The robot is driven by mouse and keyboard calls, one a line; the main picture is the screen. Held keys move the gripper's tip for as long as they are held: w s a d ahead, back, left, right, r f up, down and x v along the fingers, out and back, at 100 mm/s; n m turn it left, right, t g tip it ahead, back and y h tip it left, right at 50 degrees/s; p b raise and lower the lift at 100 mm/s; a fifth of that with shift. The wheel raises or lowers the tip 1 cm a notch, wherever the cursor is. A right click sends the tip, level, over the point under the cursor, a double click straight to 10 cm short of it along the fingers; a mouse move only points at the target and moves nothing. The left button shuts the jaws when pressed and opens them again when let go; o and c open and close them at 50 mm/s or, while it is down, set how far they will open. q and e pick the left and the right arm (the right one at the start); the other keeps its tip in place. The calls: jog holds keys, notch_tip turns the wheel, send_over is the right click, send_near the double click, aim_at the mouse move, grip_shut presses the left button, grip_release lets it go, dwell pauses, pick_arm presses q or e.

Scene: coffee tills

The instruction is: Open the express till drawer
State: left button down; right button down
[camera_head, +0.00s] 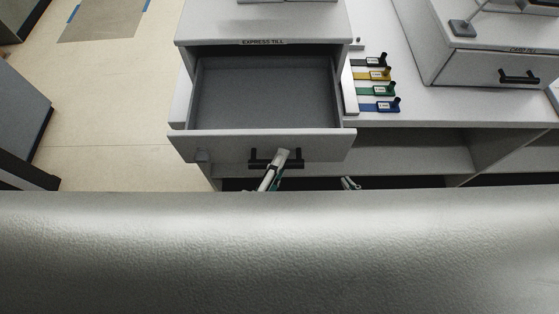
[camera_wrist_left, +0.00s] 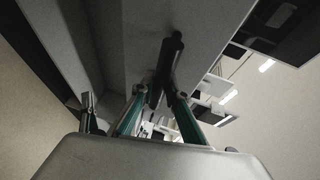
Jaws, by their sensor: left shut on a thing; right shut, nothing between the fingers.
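The express till drawer (camera_head: 340,147) is pulled well out of its light grey cabinet, and its grey inside is empty. The label EXPRESS TILL (camera_head: 263,42) is above the opening. My left gripper (camera_head: 281,158) is at the middle of the drawer's black handle (camera_head: 297,163). In the left wrist view the fingers (camera_wrist_left: 156,93) are shut on the handle bar (camera_wrist_left: 165,65). My right gripper (camera_head: 349,183) is shut and empty below the drawer front's right end; only its tip shows.
Several tagged keys or tabs in black, yellow, green and blue (camera_head: 379,106) lie on the counter right of the drawer. A second till with a shut drawer (camera_head: 488,76) stands further right. Open shelves (camera_head: 425,158) lie below the counter. A large grey surface hides the lower view.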

pick_arm(q)
jog(key=c, duration=2.2)
grip_release()
jog(key=shift+c, duration=0.2)
jog(key=v, duration=0.7)
jog(key=shift+s, duration=0.2)
jog(key=shift+a+r, duration=0.1)
jog(key=w+a+f+n+g+y, duration=0.1)
jog(key=w+a+f+n, duration=0.3)
jog(key=a+f+n, duration=0.4)
jog(key=w+a+f+n+g+y, duration=0.2)
jog(key=w+a+f+n+g, duration=0.1)
jog(key=a+f+n, duration=0.6)
notch_tip(320, 180, down, 3)
jog(key=shift+w+a+f, duration=0.25)
jog(key=shift+w+a, duration=0.1)
jog(key=shift+w, duration=0.5)
